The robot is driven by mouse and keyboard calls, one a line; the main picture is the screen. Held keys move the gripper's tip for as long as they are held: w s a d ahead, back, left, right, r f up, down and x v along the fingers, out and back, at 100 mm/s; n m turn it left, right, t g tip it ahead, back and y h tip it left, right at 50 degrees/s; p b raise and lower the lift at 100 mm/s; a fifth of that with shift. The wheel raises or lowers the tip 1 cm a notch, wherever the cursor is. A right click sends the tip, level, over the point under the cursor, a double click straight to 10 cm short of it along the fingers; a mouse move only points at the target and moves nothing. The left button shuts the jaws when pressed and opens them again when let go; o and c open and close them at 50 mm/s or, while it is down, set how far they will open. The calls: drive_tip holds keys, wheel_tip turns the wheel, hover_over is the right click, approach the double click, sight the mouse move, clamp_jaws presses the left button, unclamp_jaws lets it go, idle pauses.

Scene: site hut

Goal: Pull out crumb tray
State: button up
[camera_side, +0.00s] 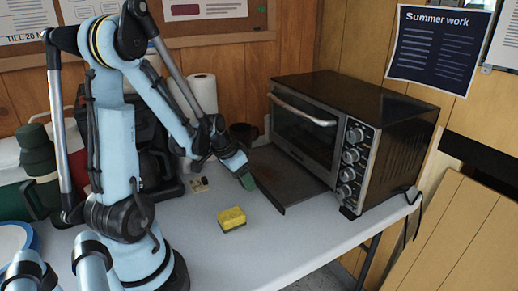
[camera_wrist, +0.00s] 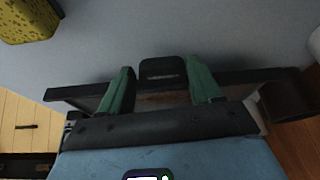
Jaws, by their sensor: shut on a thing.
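The toaster oven (camera_side: 345,135), black and steel with several knobs, stands at the right of the table with its glass door shut. The flat dark crumb tray (camera_side: 288,177) sticks well out from the oven's base over the white table. My gripper (camera_side: 246,178) is at the tray's outer edge. The fingers and my wrist hide part of the tray in that view.
A yellow sponge (camera_side: 231,217) lies on the table in front of the tray. A dark mug (camera_side: 243,133) and a paper roll (camera_side: 203,93) stand behind. Small bits (camera_side: 198,185) lie left of my gripper. The table's front (camera_side: 290,240) is clear.

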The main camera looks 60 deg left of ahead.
drive_tip(key=o, duration=1.2)
drive_tip(key=shift+o, duration=0.2)
drive_tip(key=v, duration=1.2)
drive_tip(key=w+d+m+t, duration=0.1)
drive_tip(key=w+d+t, duration=0.1)
drive_tip(key=d, duration=1.6)
drive_tip(key=shift+w+d+r+t+h, duration=0.2)
drive_tip(key=shift+w+d+t+h, duration=0.15)
drive_tip(key=shift+w, duration=0.45)
